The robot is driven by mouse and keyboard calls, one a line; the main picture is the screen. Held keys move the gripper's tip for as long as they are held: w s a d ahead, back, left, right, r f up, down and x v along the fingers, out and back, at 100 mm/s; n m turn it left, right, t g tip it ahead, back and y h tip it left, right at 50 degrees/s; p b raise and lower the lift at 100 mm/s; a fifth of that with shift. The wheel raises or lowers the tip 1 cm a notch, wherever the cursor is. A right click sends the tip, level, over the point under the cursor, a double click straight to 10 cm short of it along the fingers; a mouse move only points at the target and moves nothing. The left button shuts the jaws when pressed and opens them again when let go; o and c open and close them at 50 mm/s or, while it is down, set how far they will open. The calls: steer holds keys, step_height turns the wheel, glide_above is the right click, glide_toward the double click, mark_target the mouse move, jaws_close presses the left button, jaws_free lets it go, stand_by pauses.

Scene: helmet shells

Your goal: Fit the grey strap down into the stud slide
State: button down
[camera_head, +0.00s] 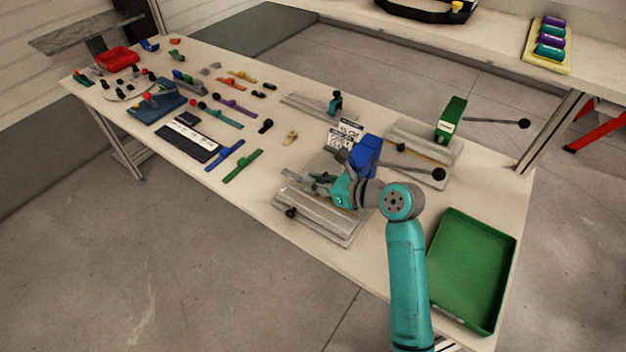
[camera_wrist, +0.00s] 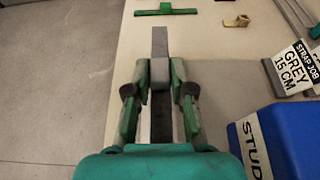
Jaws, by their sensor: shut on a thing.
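My gripper (camera_wrist: 160,88) is shut on a grey strap (camera_wrist: 159,42) in the wrist view, with a green finger on each side of its block-like part. The strap's flat end reaches forward past the fingertips. In the head view my gripper (camera_head: 322,184) is over the near metal fixture (camera_head: 313,211), beside its blue press (camera_head: 366,156). The blue press, labelled STUD, also shows at the right of the wrist view (camera_wrist: 287,137). The stud slide cannot be made out clearly behind the gripper, and whether the strap touches it cannot be told.
A card (camera_wrist: 292,68) reads STRAP JOB GREY 15 CM. A second fixture with a green press (camera_head: 451,119) stands behind to the right. A green tray (camera_head: 474,270) is at the right. A green strap (camera_head: 243,166) and several coloured parts lie to the left.

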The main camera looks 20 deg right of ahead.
mark_target(314, 207)
steer(key=shift+f, duration=2.9)
steer(key=shift+f, duration=0.65)
stand_by(1.5)
steer(key=shift+r, duration=0.25)
stand_by(2.7)
